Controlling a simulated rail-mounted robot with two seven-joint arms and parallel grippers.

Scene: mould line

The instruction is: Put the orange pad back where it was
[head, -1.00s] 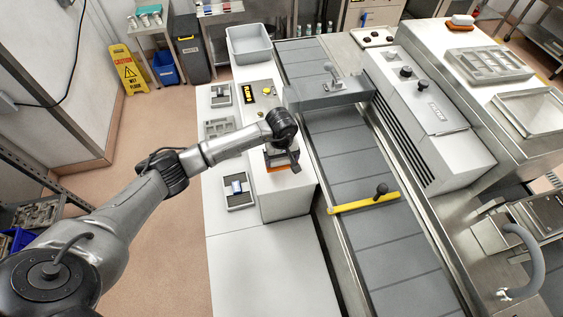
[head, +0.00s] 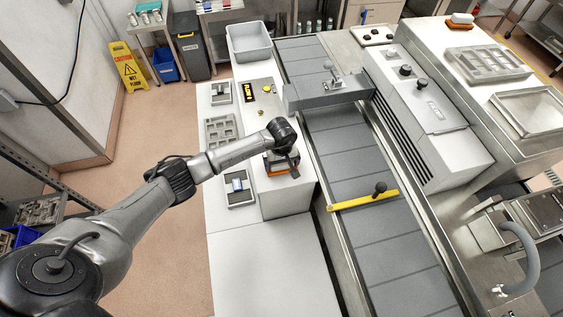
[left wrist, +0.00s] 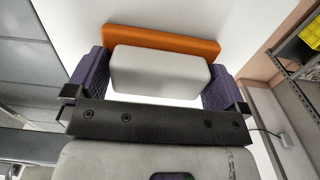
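The orange pad (left wrist: 160,38) has a pale grey block (left wrist: 160,72) on it as a grip. In the left wrist view the purple fingers of my left gripper (left wrist: 160,85) sit against both ends of this block, so the gripper looks shut on it. In the head view my left gripper (head: 283,163) is over the near end of the white raised counter (head: 290,203), with the orange edge of the pad showing under it. I cannot tell whether the pad touches the counter. My right gripper is not in view.
Trays (head: 240,199) line the counter's left side. A yellow bar with a black knob (head: 363,200) crosses the conveyor (head: 400,250) on the right. A grey bin (head: 250,55) stands at the counter's far end. Another orange and white item (head: 461,20) lies at the back right.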

